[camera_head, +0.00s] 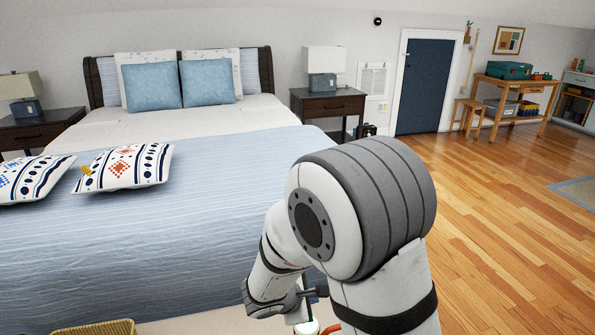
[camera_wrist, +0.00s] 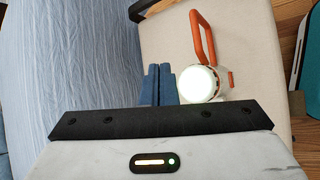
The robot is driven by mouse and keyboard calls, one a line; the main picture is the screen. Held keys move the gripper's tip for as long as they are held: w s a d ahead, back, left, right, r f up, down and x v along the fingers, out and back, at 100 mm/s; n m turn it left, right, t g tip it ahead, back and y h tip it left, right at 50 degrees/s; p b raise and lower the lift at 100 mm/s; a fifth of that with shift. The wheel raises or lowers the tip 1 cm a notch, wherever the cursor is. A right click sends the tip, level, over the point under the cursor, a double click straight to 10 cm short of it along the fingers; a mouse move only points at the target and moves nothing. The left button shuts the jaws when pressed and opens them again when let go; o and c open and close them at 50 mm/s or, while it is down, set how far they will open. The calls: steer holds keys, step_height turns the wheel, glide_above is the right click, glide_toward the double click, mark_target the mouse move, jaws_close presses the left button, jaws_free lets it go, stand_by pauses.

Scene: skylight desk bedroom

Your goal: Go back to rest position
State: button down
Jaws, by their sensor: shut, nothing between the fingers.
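My gripper (camera_wrist: 159,84) shows in the wrist view as two blue fingers pressed together, with nothing between them. It is over a beige surface beside the bed. In the head view my arm reaches forward and down at the lower right, and it hides most of what lies below it. The gripper's fingertips cannot be made out there.
A white round-topped object (camera_wrist: 198,84) with an orange handle (camera_wrist: 203,38) stands right of the fingers on the beige bench (camera_wrist: 165,35). The blue-covered bed (camera_head: 180,240) is left. A wicker basket (camera_head: 95,328) is at the bottom edge. Wood floor (camera_head: 490,220) at right is open.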

steer(key=s+d+r+m+g+y+p, duration=0.15)
steer(key=s+d+r+m+p, duration=0.25)
steer(key=s+d+r+m, duration=0.45)
steer(key=s+d+r+m+g+y+p, duration=0.1)
steer(key=s+d+r+m+g+p, duration=0.3)
steer(key=r, duration=0.7)
steer(key=s+r+m+t+y+p, duration=0.1)
steer(key=s+r+m+y+p, duration=0.1)
steer(key=s+r+m, duration=0.3)
steer(key=shift+s+a+r+m+y+p, duration=0.3)
steer(key=shift+s+r+m+y+p, duration=0.1)
steer(key=shift+r+y, duration=0.35)
